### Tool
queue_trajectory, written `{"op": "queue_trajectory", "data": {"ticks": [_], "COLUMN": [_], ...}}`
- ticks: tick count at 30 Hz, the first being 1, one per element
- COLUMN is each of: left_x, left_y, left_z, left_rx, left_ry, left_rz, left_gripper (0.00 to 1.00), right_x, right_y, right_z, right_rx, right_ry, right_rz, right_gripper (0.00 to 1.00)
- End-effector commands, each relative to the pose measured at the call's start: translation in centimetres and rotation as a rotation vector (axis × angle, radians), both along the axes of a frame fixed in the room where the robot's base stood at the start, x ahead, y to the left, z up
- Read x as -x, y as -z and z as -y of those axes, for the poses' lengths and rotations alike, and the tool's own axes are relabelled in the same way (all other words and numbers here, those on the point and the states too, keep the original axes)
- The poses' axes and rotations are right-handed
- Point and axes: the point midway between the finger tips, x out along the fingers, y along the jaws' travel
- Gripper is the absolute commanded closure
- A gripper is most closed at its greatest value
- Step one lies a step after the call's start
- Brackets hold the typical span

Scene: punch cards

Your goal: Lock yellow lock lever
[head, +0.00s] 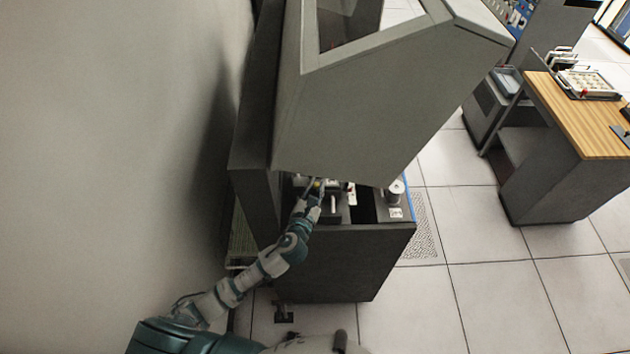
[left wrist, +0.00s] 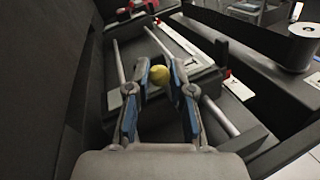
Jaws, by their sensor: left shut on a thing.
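The yellow lock lever shows as a round yellow knob (left wrist: 159,75) in the left wrist view, between the blue-padded fingers of my left gripper (left wrist: 162,78). The fingers are closed in on it from both sides. In the head view my left gripper (head: 316,188) reaches into the gap under the raised cover, and a small spot of yellow shows at its tips. The lever's shaft and base are mostly hidden behind the gripper. My right gripper does not show in either view.
The grey machine cabinet (head: 330,262) has its large grey cover (head: 375,110) above the lever area. A metal rod (left wrist: 216,116) and a white spool (left wrist: 305,42) lie to the right of the gripper. A dark panel (left wrist: 50,90) stands close at left. A wooden-topped desk (head: 575,115) is far right.

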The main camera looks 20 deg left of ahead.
Motion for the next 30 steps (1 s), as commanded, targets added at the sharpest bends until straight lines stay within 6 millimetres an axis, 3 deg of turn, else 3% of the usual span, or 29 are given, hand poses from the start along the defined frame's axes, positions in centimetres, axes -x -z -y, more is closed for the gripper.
{"op": "queue_trajectory", "data": {"ticks": [1,5,18,30], "left_x": [-0.1,-0.3,-0.8,-0.9], "left_y": [-0.4,-0.3,0.2,0.2], "left_z": [-0.3,0.3,1.8,2.2], "left_rx": [-0.043,-0.139,-0.392,-0.45], "left_ry": [-0.011,-0.011,-0.012,-0.015], "left_rz": [-0.02,-0.044,-0.116,-0.134], "left_gripper": [1.0,1.0,1.0,1.0], "right_x": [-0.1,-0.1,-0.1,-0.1], "right_y": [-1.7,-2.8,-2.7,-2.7], "right_z": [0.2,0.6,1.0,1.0], "right_rx": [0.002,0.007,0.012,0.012], "right_ry": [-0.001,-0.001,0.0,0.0], "right_rz": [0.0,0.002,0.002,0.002], "right_gripper": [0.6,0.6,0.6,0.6]}}
